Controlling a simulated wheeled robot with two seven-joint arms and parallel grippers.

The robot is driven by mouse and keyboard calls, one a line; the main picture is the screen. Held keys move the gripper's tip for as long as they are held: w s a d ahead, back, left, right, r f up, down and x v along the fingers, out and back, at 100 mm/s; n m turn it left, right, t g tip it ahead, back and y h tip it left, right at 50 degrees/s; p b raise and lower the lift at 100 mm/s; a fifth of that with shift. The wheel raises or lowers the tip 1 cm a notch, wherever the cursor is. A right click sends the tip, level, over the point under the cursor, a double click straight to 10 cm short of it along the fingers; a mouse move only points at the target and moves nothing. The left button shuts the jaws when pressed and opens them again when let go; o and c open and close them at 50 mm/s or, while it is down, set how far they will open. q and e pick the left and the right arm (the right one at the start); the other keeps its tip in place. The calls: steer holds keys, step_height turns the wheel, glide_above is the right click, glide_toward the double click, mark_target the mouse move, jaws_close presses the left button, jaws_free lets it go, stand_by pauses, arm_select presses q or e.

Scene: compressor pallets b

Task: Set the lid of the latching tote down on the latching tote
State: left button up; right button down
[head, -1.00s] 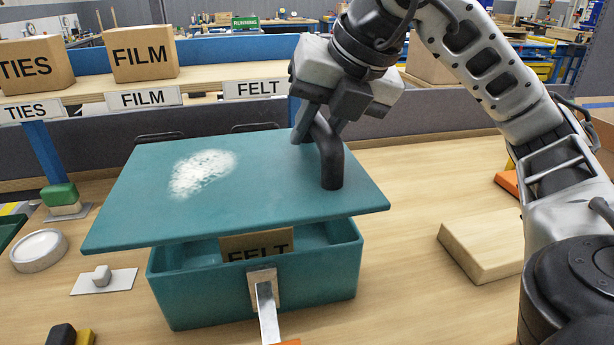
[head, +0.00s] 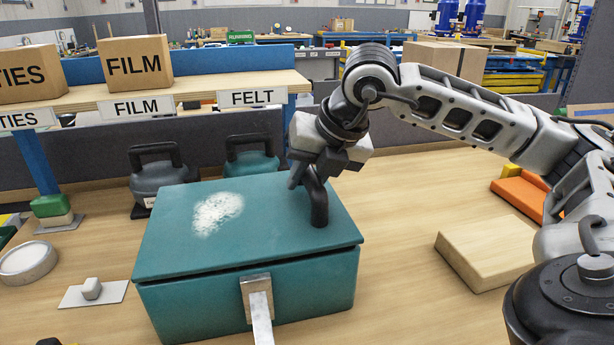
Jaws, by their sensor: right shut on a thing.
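The teal latching tote (head: 300,297) stands on the wooden bench, with a metal latch (head: 259,305) hanging open at its front. Its flat teal lid (head: 265,240), with a white speckled patch, lies over the tote's top. A thin dark gap shows along the front edge, so I cannot tell if it is fully seated. My right gripper (head: 312,190) is shut on the lid's black handle (head: 318,208) at the lid's right side. The inside of the tote is hidden. My left gripper is not in view.
Two kettlebell-like weights, one grey (head: 160,178) and one teal (head: 252,160), stand behind the tote. A wooden block (head: 490,252) lies to the right. A shelf (head: 150,92) holds cardboard boxes. A round white dish (head: 28,262) is at left. Bench between tote and block is clear.

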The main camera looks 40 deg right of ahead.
steer(key=shift+f+b, duration=0.3)
steer(key=shift+b, duration=0.15)
steer(key=c, duration=1.2)
jaws_free()
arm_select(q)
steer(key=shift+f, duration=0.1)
arm_select(e)
steer(key=shift+r+p, duration=0.25)
steer(key=shift+p, duration=0.05)
arm_select(q)
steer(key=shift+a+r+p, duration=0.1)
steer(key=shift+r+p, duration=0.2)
steer(key=shift+p, duration=0.5)
arm_select(e)
steer(key=v, duration=1.2)
